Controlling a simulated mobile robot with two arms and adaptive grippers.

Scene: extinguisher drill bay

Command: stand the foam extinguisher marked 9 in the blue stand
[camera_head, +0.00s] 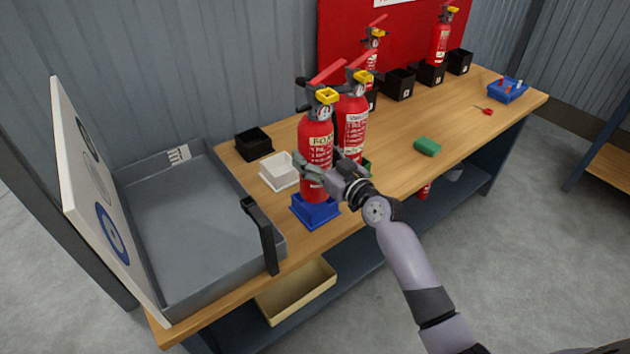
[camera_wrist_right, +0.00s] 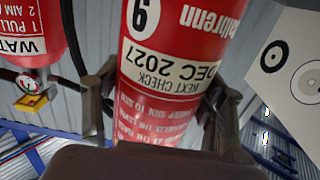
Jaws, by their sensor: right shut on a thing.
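The red foam extinguisher (camera_head: 316,150) stands upright at the near edge of the bench. In the right wrist view, the extinguisher (camera_wrist_right: 183,70) shows the mark 9 and a "next check Dec 2027" label. My right gripper (camera_head: 322,172) is shut around its lower body, with one finger on each side; the fingers also show in the wrist view (camera_wrist_right: 160,112). The blue stand (camera_head: 314,213) is directly beneath the extinguisher. The extinguisher's bottom is at the stand's opening and looks inside the rim; whether it rests on the stand's floor is hidden. My left gripper is not in view.
A water extinguisher (camera_head: 351,125) stands close behind, in a green stand (camera_head: 367,168). An empty white stand (camera_head: 279,171) and black stand (camera_head: 253,144) are left. A grey tray (camera_head: 190,220) with a target board (camera_head: 95,190) fills the bench's left end.

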